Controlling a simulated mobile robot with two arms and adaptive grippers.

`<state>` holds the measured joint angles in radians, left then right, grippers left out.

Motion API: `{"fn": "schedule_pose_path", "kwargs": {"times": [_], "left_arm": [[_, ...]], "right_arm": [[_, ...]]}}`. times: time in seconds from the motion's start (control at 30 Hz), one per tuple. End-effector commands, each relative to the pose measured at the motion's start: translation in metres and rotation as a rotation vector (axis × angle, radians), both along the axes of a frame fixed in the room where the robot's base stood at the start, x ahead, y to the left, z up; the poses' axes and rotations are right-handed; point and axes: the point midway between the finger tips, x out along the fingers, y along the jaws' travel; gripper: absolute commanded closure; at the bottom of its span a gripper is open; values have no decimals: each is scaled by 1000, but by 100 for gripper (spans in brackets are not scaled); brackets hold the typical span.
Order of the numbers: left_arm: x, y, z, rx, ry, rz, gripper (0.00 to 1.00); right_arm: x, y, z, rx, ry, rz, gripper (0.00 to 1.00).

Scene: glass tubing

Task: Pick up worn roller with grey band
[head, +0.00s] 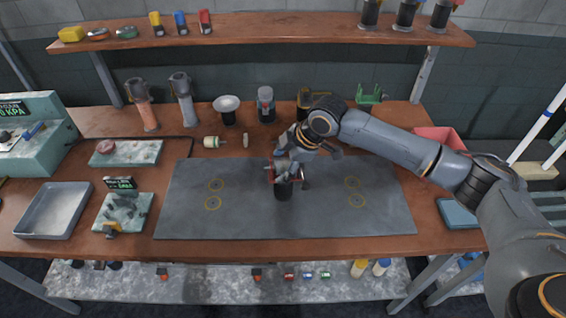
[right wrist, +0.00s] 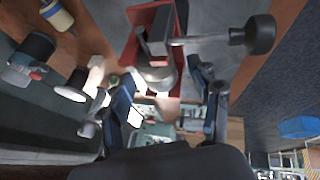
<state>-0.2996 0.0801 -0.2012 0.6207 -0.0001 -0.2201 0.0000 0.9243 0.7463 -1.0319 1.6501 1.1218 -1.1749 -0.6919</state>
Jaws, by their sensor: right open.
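A small cream roller (head: 212,142) lies on its side on the wooden bench, behind the grey mat and left of centre; its band is too small to make out clearly. A cream cylinder (right wrist: 57,14) with a darker end, probably this roller, shows at the top left of the right wrist view. My right gripper (head: 285,166) is open above the middle of the mat, right of and in front of the roller and apart from it. Below it stands a red clamp fixture (right wrist: 150,38) with a black-knobbed handle. My left gripper is not in view.
A grey mat (head: 320,215) covers the bench middle, mostly clear. A metal tray (head: 54,210) lies left. A shelf (head: 270,29) spans the back.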

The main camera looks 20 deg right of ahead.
Motion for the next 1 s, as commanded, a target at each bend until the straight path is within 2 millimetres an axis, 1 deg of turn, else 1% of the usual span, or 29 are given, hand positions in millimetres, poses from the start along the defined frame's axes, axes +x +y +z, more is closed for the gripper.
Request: {"fn": "schedule_pose_path", "kwargs": {"times": [0.23,0.27,0.3,0.47,0.5,0.53,0.57,0.87,1.0], "left_arm": [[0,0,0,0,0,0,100],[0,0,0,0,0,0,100],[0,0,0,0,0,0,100],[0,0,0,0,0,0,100],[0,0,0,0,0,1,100],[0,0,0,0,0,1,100],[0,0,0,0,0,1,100],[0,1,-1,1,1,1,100],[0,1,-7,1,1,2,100]], "right_arm": [[1,1,-3,0,-1,1,37],[1,1,-3,0,-1,1,39],[1,1,-3,0,-1,0,47],[1,1,-3,0,-1,0,80],[1,1,-3,0,-1,0,88],[1,1,-3,0,-1,0,94],[1,1,-3,0,-1,0,97],[1,1,-1,1,-2,0,97],[2,1,7,0,-4,0,97]]}}
